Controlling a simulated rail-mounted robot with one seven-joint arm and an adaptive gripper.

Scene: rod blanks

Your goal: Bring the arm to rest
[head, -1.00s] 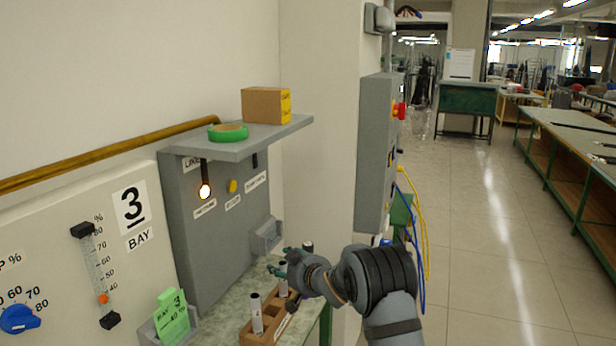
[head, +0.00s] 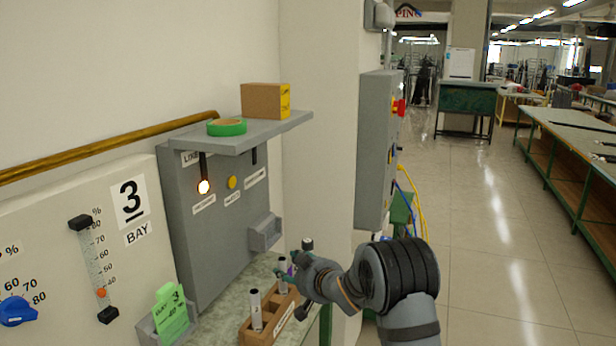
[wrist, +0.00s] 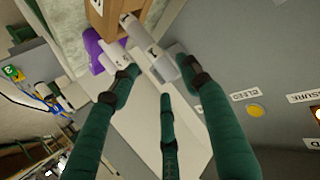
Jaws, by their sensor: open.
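My gripper (head: 287,273) has dark green fingers and is at the far end of the wooden rod block (head: 262,336), at the lower middle of the head view. In the wrist view my gripper (wrist: 158,80) has its fingers spread apart, with no rod clearly held. Pale rod blanks stand in the block, one near (head: 256,312) and one farther back (head: 283,274). The wrist view shows the block (wrist: 103,20) and pale rods (wrist: 136,32) beyond the fingertips. A purple object (wrist: 92,48) lies beside them. The fingers partly hide the far rods.
A grey panel (head: 215,235) with a lit lamp (head: 203,187) stands behind the bench (head: 262,272). A green card (head: 170,316) stands at the front left. The aisle at right is open.

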